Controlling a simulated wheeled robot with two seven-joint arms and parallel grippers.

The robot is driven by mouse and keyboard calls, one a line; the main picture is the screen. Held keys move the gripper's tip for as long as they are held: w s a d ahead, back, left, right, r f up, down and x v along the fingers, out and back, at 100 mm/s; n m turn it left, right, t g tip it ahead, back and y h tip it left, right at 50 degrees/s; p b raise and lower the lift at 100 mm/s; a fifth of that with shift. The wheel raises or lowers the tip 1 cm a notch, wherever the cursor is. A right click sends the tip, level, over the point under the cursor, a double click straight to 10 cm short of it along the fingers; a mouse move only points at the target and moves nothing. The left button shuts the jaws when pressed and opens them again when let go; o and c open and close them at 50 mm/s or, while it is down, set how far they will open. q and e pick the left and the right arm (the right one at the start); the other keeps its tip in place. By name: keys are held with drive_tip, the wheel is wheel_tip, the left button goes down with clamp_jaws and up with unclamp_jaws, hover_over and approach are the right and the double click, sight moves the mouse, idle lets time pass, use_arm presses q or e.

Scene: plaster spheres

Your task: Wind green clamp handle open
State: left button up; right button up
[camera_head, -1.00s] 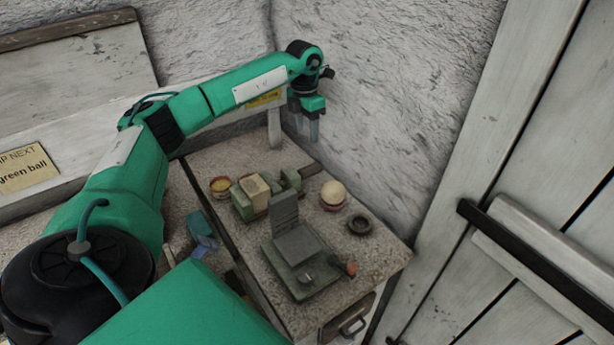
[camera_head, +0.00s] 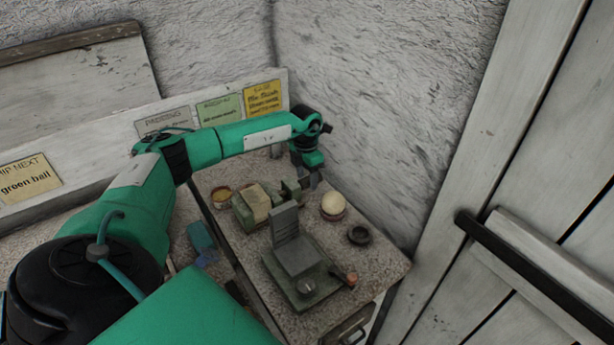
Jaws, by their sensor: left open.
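The green clamp (camera_head: 242,216) sits at the back left of the stone-topped bench, with a pale block (camera_head: 257,203) between its jaws. Its right end (camera_head: 291,187), on the handle side, is partly hidden by my left gripper, and I cannot make out the handle clearly. My left gripper (camera_head: 313,181) points down just behind and right of that end. It is open; whether it touches the handle I cannot tell. My right gripper is not in view.
A pale ball (camera_head: 333,204) rests on a small stand right of the clamp, with a dark ring (camera_head: 359,235) nearby. A grey plate fixture (camera_head: 297,256) with a red-tipped lever (camera_head: 351,279) stands in front. A small tub (camera_head: 221,196) is left. The rough wall is close behind.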

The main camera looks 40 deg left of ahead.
use_arm(q)
drive_tip(key=shift+f, duration=0.5)
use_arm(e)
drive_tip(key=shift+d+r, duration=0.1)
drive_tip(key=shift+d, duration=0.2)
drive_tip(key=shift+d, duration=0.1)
use_arm(q)
drive_tip(key=c, duration=1)
drive_tip(key=shift+y, duration=0.3)
